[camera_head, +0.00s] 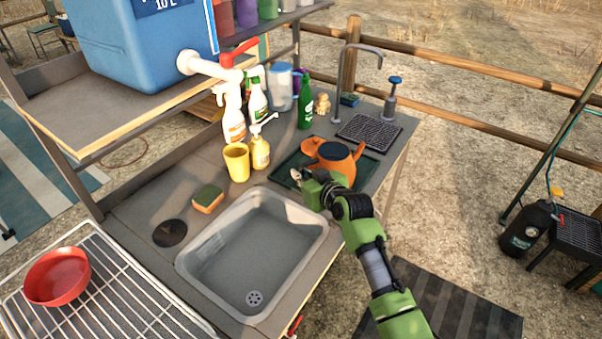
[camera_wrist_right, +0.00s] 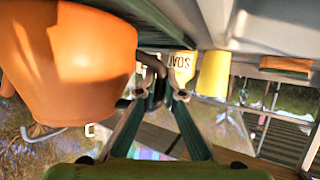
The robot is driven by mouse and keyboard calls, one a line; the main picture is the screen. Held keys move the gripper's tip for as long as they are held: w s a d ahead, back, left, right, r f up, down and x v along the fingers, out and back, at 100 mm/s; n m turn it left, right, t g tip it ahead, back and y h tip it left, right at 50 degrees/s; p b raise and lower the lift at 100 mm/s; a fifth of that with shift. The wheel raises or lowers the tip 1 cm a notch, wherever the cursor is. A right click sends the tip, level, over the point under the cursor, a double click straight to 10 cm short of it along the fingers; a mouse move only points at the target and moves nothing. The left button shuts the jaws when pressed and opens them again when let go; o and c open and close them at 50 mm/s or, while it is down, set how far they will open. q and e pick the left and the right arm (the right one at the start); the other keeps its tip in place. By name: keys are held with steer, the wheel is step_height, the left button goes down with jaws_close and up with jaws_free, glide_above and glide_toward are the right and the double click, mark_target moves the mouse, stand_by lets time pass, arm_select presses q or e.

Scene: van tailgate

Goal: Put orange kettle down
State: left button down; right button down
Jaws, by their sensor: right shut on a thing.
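The orange kettle (camera_head: 335,157) is at the dark green tray (camera_head: 369,168) on the counter, right of the sink. In the right wrist view the kettle (camera_wrist_right: 90,65) fills the upper left and the gripper's fingers (camera_wrist_right: 158,97) meet at the dark handle. I cannot tell whether the kettle's base touches the tray. My left gripper is not in view.
The sink (camera_head: 255,255) lies left of my right arm. A yellow cup (camera_head: 237,162), a soap bottle (camera_head: 260,152), spray bottles and a green bottle (camera_head: 305,103) stand behind. A sponge (camera_head: 207,199) lies by the sink. A black drying mat (camera_head: 369,131) is beyond the tray.

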steer(key=shift+r, duration=0.15)
steer(key=c, duration=2.4)
jaws_free()
steer(key=shift+f, duration=0.25)
steer(key=shift+o, duration=1.2)
steer(key=shift+r, duration=0.2)
steer(key=v, duration=1.2)
steer(key=shift+f, duration=0.15)
